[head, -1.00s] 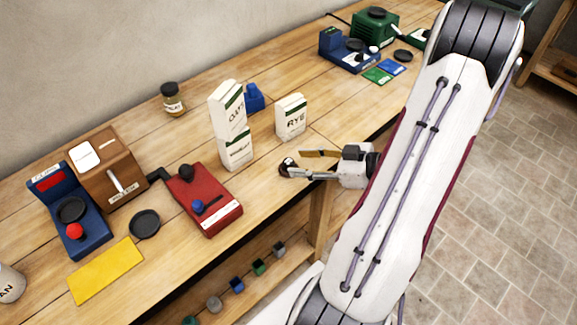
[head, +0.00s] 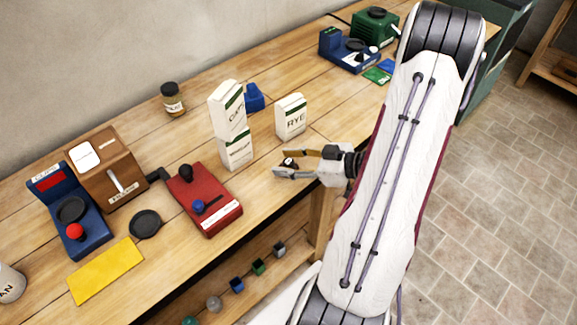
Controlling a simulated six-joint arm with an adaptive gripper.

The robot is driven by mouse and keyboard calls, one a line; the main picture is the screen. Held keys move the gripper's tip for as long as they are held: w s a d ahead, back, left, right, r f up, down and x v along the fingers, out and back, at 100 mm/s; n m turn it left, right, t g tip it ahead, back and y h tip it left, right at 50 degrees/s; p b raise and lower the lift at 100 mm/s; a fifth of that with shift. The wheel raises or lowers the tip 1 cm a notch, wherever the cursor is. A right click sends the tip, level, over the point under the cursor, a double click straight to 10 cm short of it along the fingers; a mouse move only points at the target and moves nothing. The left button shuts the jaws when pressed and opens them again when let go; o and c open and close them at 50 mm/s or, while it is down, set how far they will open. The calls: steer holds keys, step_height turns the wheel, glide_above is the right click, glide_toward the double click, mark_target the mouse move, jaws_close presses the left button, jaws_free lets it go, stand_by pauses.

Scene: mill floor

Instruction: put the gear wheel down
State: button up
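My gripper (head: 280,163) is over the front edge of the bench, right of the red device and in front of the rye carton. Its two fingers are spread apart, one orange-brown on the far side and one grey on the near side. A small dark and pale thing (head: 289,164) shows between the fingers. It may be the gear wheel, but it is too small to make out teeth. I cannot tell whether it touches the bench or a finger.
The rye carton (head: 291,117) and two stacked cartons (head: 231,122) stand behind my gripper. The red device (head: 204,199) is to its left, with a black disc (head: 145,224) and yellow mat (head: 106,270) beyond. Bare bench lies between the red device and my gripper.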

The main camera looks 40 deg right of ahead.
mark_target(288, 161)
stand_by(0.4)
jaws_close()
steer(key=shift+r, duration=0.25)
steer(key=shift+r, duration=4.75)
